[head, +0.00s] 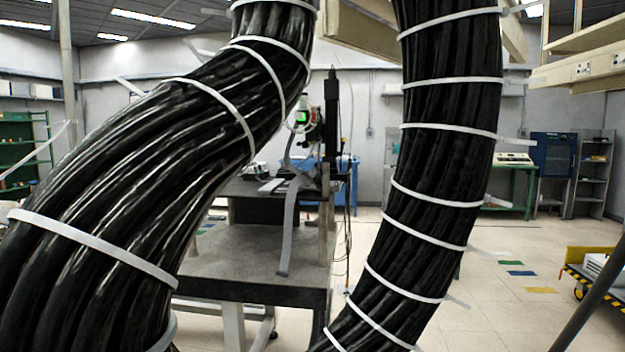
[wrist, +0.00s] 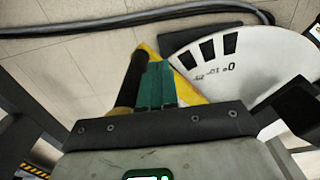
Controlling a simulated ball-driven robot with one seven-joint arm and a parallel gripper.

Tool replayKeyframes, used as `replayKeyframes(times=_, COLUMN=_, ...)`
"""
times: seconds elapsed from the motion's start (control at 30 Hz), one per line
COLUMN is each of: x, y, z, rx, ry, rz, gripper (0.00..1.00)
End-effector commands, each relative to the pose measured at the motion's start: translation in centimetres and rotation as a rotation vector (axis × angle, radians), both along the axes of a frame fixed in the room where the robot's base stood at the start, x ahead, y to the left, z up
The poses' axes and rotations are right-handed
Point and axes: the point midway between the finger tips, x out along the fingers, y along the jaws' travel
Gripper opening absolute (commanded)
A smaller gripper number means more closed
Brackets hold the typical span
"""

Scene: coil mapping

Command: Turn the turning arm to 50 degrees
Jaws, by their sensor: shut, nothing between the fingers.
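In the wrist view, what look like my gripper's two green fingers (wrist: 157,85) are pressed together, with nothing between them. A black upright cylinder (wrist: 132,80) stands just left of them; I cannot tell if they touch. A yellow plate (wrist: 195,88), perhaps part of the turning arm, shows under and right of the fingers. A white scale plate (wrist: 265,52) with black marks and small figures curves away to the right. A 0 can be made out, but I cannot read the arm's angle. In the head view, the dial and fingertips cannot be made out.
Thick tied black cables cover much of the head view. Between them stands a grey table (head: 235,262) with equipment on it. A dark hose (wrist: 130,18) lies on the pale floor in the wrist view. A yellow cart (head: 590,262) stands at right.

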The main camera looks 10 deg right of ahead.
Motion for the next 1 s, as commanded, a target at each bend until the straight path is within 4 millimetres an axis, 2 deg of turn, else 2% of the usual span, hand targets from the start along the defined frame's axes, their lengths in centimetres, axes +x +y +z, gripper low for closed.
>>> replayKeyframes(times=0.17, x=-0.3, y=-0.1, z=-0.4, rx=0.005, ry=0.008, rz=0.001, gripper=0.00)
replayKeyframes(times=0.8, x=0.0, y=-2.5, z=-0.5, rx=0.003, ry=0.013, rz=-0.004, gripper=0.00)
replayKeyframes(times=1.0, x=-0.1, y=-2.6, z=-0.5, rx=0.003, ry=0.015, rz=-0.005, gripper=0.00)
